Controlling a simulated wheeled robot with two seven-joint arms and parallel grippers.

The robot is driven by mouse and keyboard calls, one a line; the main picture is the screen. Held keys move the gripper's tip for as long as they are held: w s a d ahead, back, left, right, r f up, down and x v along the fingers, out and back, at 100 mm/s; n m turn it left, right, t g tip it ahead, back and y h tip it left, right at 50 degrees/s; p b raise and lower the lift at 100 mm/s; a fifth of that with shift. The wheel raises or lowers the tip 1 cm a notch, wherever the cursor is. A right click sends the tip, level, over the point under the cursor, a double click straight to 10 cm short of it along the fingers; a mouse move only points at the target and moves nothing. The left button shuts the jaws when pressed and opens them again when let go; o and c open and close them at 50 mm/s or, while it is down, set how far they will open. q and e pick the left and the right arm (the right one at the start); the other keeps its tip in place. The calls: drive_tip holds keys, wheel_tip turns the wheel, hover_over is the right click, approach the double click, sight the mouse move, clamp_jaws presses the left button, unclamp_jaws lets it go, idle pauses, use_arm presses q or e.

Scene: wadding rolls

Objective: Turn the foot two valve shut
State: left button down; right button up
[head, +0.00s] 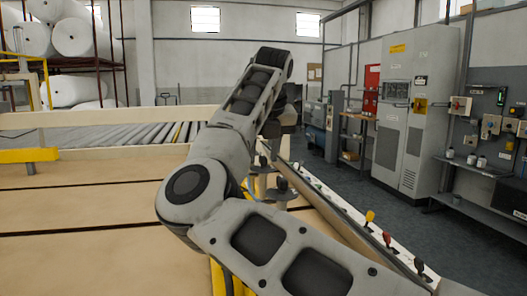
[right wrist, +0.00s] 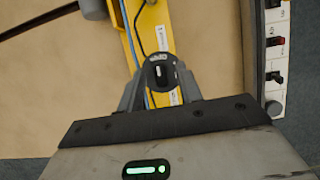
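In the right wrist view, a black valve knob (right wrist: 160,74) with a small pale label and a white mark sits over a yellow beam. I cannot read which valve it is. My right gripper (right wrist: 161,84) has its two fingers apart, one on each side of the knob; I see no clear grip on it. In the head view my right arm hides most of that gripper (head: 285,108). Black-topped valves (head: 283,184) show below it, beside the arm. My left gripper is not in view.
A white control rail (head: 340,205) runs along the right, with yellow (head: 370,216), red (head: 387,238) and black (head: 419,265) levers. The yellow beam (right wrist: 152,35) carries a blue hose and black cable. Wide tan boards (head: 90,220) lie left. Grey cabinets (head: 415,110) stand behind.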

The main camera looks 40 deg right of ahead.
clamp_jaws()
